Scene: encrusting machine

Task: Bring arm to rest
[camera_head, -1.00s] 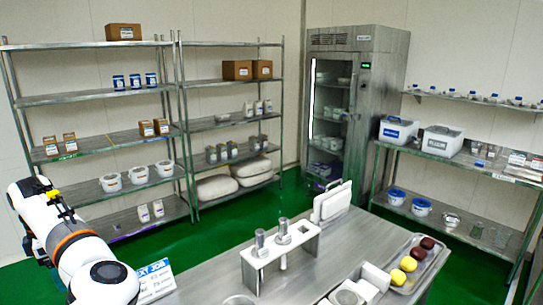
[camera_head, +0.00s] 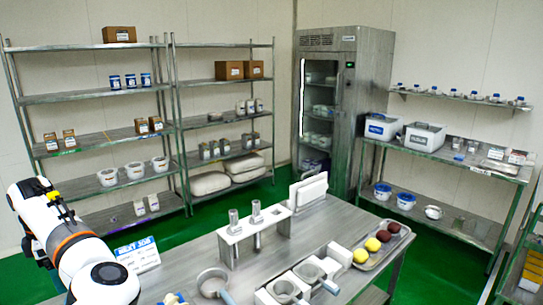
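My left arm (camera_head: 65,240) comes in from the left, bent, with its white and orange links beside the steel table (camera_head: 300,240). Its gripper is out of the picture, below the lower left edge. My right arm and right gripper do not show. On the table stand a white holder with two metal cylinders (camera_head: 255,222), white boards in a stand (camera_head: 308,190) and a metal tray (camera_head: 375,262) with yellow and dark red balls. A "NEXT JOB" sign (camera_head: 138,254) stands at the table's left end.
A side bench (camera_head: 450,160) with bins is at the right. Moulds or cups (camera_head: 285,290) sit at the table's front. Green floor is open between.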

